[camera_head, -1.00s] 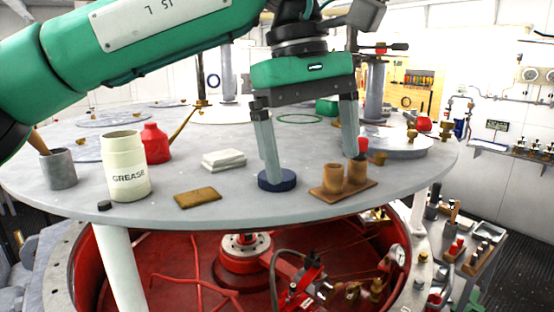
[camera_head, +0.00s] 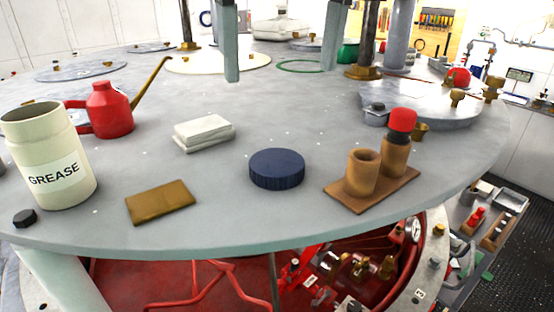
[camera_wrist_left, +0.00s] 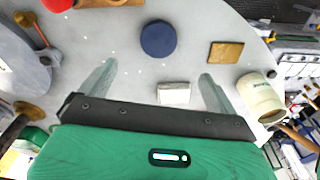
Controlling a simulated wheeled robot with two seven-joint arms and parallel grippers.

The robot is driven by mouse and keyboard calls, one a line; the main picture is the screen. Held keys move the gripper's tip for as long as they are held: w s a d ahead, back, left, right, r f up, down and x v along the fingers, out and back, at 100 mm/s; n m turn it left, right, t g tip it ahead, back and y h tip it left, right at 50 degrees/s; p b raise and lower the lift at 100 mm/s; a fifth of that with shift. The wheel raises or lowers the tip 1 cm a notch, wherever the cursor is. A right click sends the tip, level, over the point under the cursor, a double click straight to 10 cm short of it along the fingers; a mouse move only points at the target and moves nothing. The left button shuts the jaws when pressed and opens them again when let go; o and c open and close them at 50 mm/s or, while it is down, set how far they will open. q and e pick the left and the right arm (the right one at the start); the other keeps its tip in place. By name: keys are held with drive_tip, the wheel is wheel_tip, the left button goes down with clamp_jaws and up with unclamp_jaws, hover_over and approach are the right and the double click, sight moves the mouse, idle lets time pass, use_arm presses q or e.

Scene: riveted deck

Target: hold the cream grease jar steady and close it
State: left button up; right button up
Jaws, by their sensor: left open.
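The cream grease jar (camera_head: 50,165) stands upright and open-topped near the left edge of the deck; it also shows in the left wrist view (camera_wrist_left: 262,100). A dark blue round lid (camera_head: 277,169) lies flat on the deck to the right of the jar, apart from it; it is also in the left wrist view (camera_wrist_left: 158,39). My left gripper (camera_head: 280,76) is open and empty, its two fingers hanging in from the top of the head view, behind the lid in the picture. In the left wrist view the fingers (camera_wrist_left: 158,71) are spread, with the lid beyond them. My right gripper is not in view.
A wooden holder (camera_head: 345,198) with two cups stands right of the lid. A black nut (camera_head: 24,218) sits before the jar.

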use_arm(q)
drive_tip(key=p, duration=0.2)
hover_over(277, 161)
drive_tip(key=s, duration=0.1)
wheel_tip(277, 161, down, 8)
drive_tip(key=shift+d+r, duration=0.1)
drive_tip(key=shift+r, duration=0.1)
drive_tip(key=shift+w+f, duration=0.1)
drive_tip(key=shift+f, duration=0.45)
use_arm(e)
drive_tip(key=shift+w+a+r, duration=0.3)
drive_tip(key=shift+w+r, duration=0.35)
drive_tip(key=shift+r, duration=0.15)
use_arm(q)
drive_tip(key=shift+f, duration=0.35)
drive_tip(key=f, duration=0.1)
drive_tip(key=f+p, duration=0.2)
drive_tip(key=shift+w+f, duration=0.15)
drive_tip(key=shift+w, duration=0.15)
drive_tip(key=shift+f, duration=0.55)
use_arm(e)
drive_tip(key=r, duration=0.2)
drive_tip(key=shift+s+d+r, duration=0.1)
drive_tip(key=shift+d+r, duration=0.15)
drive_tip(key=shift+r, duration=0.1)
